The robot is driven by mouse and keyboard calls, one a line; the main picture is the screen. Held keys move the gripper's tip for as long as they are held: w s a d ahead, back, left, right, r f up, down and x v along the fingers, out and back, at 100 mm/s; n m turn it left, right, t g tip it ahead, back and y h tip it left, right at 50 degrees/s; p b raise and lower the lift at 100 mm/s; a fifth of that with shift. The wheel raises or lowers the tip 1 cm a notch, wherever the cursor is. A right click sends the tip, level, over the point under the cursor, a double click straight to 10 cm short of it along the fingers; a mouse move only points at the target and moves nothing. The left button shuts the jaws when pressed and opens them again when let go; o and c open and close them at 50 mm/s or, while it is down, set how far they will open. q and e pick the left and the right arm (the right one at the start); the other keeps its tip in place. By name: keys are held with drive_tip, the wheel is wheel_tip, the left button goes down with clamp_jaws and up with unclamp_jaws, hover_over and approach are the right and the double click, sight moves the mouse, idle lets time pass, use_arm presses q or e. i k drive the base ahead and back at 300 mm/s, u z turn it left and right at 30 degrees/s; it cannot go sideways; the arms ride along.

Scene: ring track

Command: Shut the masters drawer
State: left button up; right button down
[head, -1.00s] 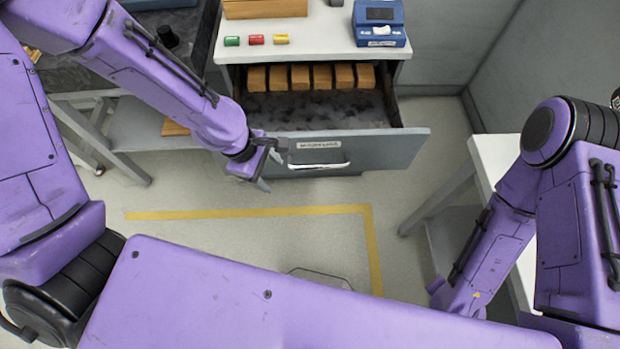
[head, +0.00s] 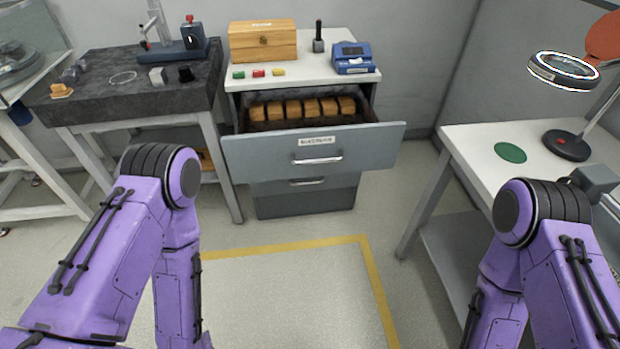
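The masters drawer (head: 265,155) is the top drawer of the grey cabinet, with a white label and a bar handle (head: 318,160) on its front. It is pulled partly out, and a row of several orange-brown wooden blocks (head: 293,110) shows inside it. A second drawer (head: 308,183) below it is closed. My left arm bends downward at the left of the picture, away from the drawer, and its gripper is out of view. My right arm is bent at the lower right, and its gripper is also out of view.
A wooden box (head: 262,42), a blue device (head: 354,60) and small coloured blocks stand on the cabinet top. A dark stone table (head: 120,95) is at left. A white table (head: 470,150) with a magnifier lamp (head: 564,71) is at right. Floor before the cabinet is clear.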

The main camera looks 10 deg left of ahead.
sight(306, 132)
drive_tip(key=u, duration=0.4)
drive_tip(key=i, duration=1.25)
drive_tip(key=z, duration=0.35)
